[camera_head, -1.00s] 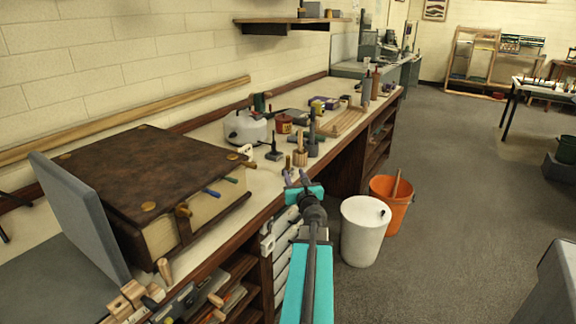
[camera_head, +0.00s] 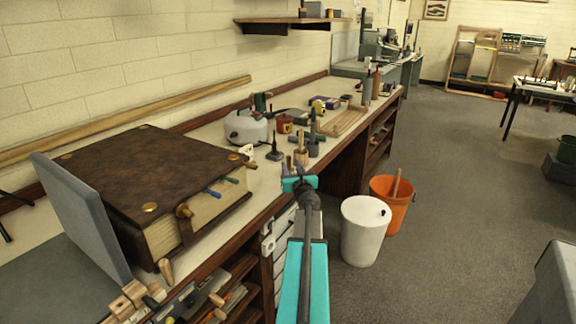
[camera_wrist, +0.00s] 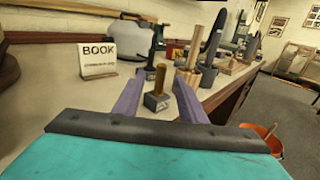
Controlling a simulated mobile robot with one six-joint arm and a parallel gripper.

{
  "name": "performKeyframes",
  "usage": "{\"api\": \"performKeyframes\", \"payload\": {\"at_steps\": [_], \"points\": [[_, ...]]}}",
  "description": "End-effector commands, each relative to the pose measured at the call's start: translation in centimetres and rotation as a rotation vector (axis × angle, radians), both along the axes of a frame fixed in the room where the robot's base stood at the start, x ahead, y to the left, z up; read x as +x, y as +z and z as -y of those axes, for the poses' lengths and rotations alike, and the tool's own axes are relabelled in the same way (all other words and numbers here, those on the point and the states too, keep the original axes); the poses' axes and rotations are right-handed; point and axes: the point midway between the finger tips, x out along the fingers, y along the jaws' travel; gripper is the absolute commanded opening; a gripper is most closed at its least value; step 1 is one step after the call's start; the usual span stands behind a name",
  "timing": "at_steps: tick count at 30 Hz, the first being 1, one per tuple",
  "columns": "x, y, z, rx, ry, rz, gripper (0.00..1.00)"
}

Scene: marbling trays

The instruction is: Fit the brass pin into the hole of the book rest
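A brass pin (camera_wrist: 159,78) stands upright in a small dark grey block (camera_wrist: 156,103) on the bench in the wrist view. My gripper (camera_wrist: 158,86) is open, with its two purple fingers apart on either side of the pin; I see no contact. In the head view my gripper (camera_head: 296,171) is over the bench's front edge, and the pin is hard to make out there. A large brown book-like piece (camera_head: 150,172) with brass discs lies left of my gripper, with a slanted grey panel (camera_head: 82,215). Which part is the book rest, and its hole, I cannot tell.
A card reading "BOOK" (camera_wrist: 98,60) stands left of the pin. Dark upright tools in blocks (camera_wrist: 208,52) stand behind it to the right. A white pot (camera_head: 245,126) sits farther back. A white bin (camera_head: 364,230) and an orange bucket (camera_head: 398,205) stand on the floor.

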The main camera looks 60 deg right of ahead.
Motion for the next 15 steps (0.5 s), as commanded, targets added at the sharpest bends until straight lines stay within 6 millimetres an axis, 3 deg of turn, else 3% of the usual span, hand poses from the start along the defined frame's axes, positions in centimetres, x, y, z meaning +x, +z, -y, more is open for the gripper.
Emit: {"api": "performKeyframes", "payload": {"at_steps": [15], "points": [[0.69, 0.0, 0.77, 0.0, -0.001, 0.0, 0.37]]}}
